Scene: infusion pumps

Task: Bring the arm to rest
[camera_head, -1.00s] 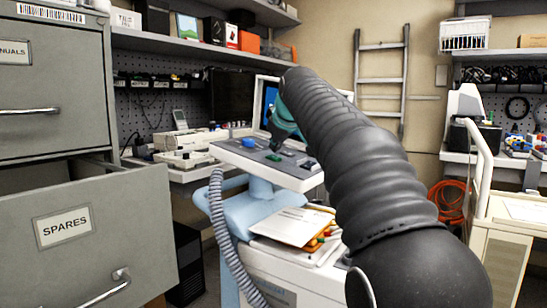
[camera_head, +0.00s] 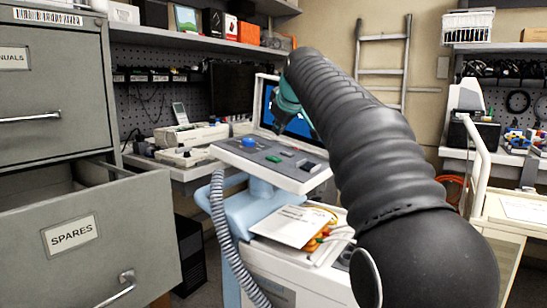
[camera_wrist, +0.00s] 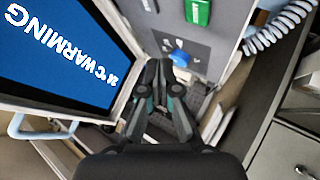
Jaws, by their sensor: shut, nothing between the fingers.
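My arm, in a dark ribbed sleeve, reaches across the right half of the head view. The panel carries a blue knob (camera_wrist: 179,58) and a green switch (camera_wrist: 197,12). The cart's screen (camera_wrist: 60,55) shows blue with the word "WARMING", close to the left of the fingers in the wrist view.
An open drawer marked SPARES (camera_head: 70,236) juts out at the left. A grey hose (camera_head: 222,235) hangs from the cart. Papers (camera_head: 293,226) lie on the cart's lower top. A ladder (camera_head: 383,65) leans on the back wall. A pale trolley (camera_head: 500,215) stands at the right.

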